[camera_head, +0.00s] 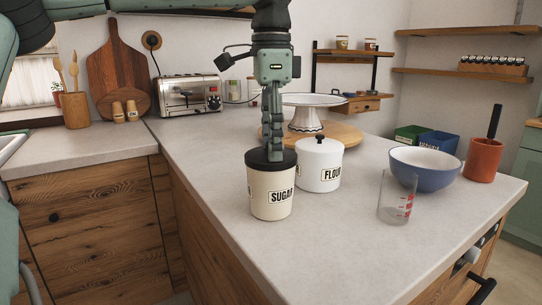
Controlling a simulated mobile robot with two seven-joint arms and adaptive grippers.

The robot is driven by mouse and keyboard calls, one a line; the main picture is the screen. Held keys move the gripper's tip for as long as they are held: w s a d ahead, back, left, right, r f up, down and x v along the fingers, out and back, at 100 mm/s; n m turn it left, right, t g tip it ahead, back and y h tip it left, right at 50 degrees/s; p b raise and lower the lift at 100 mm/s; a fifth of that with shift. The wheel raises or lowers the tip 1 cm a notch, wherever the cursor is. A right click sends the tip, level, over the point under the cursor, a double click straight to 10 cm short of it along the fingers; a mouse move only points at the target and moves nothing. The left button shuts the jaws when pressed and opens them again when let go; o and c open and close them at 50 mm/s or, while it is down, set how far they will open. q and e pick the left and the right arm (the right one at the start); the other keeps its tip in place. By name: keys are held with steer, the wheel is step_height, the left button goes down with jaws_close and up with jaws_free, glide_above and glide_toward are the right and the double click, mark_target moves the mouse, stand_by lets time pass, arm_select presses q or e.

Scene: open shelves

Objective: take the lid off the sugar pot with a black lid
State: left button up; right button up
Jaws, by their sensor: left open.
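The sugar pot (271,197) is cream with black "SUGAR" lettering and stands upright on the counter. Its black lid (270,160) sits on top of it. My left gripper (264,150) points down right above the lid, open, with its fingertips at the lid's top. The fingers hide the middle of the lid, and I cannot tell whether they touch it. My right gripper is not in view.
A white flour pot (320,170) with a black knob stands close on the right of the sugar pot. A measuring glass (397,199), a blue bowl (424,170) and an orange crock (484,160) stand further right. A cake stand (306,118) is behind. The front counter (340,250) is clear.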

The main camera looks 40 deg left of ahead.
arm_select(q)
steer(key=shift+a+f, duration=0.2)
steer(key=shift+f, duration=0.25)
steer(key=c, duration=0.7)
jaws_close()
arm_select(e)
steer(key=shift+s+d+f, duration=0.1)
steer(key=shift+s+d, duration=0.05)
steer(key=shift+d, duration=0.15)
arm_select(q)
steer(key=shift+f, duration=0.1)
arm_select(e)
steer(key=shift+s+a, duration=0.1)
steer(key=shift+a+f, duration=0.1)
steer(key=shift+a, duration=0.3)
arm_select(q)
steer(key=shift+w+r, duration=0.1)
steer(key=shift+r, duration=0.5)
step_height(320, 180, up, 3)
steer(key=shift+w+r, duration=0.1)
steer(key=s+d+r, duration=0.4)
steer(key=s+r, duration=0.2)
steer(key=s, duration=0.5)
steer(key=shift+d+r, duration=0.15)
steer(key=shift+r, duration=0.25)
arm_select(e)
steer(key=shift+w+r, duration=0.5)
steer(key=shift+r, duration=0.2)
